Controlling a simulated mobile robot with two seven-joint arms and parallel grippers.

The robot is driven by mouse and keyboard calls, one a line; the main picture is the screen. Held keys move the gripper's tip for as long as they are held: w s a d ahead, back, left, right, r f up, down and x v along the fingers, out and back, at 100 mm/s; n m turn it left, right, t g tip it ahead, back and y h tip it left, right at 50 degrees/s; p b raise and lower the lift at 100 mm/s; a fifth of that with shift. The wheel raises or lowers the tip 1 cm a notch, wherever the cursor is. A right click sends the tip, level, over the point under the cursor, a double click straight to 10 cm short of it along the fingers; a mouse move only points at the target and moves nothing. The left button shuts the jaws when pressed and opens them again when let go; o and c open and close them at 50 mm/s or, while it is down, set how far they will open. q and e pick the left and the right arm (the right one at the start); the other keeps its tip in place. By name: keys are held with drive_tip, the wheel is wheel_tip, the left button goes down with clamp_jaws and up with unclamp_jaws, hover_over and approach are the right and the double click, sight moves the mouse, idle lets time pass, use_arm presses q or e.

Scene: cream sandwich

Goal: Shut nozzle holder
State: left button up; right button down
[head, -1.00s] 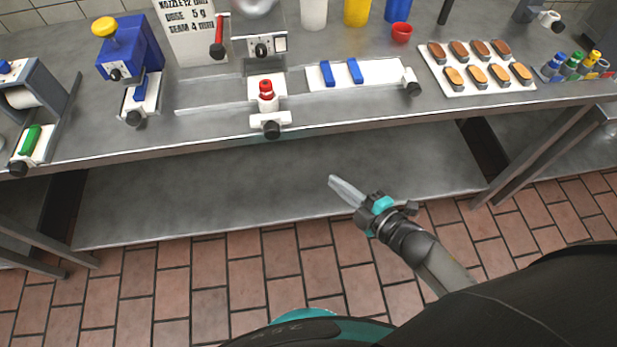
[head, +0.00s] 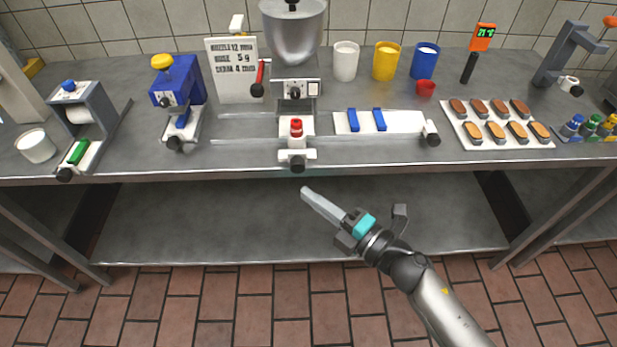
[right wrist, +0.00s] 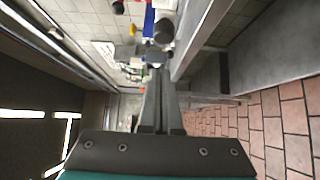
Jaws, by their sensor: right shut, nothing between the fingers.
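The nozzle holder appears to be the white slide (head: 297,155) with a black knob, at the table's front edge below the filling machine (head: 293,40). A red nozzle (head: 296,128) stands upright in it. The holder sticks out toward me from the machine. My right gripper (head: 306,192) is shut and empty, in front of the table edge and just below the holder's knob, apart from it. The shut fingers also show in the right wrist view (right wrist: 158,75). My left gripper is not in view.
A white plate with blue bars (head: 400,122) lies right of the holder. A tray of biscuits (head: 476,138) is farther right. A blue device (head: 178,85) and a grey roll stand (head: 85,110) stand left. The table's front edge (head: 400,160) lies between gripper and tabletop.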

sight(293, 169)
drive_tip(key=shift+w+a, duration=0.2)
drive_tip(key=shift+w, duration=1)
drive_tip(key=shift+w+a, duration=0.2)
drive_tip(key=shift+w, duration=1)
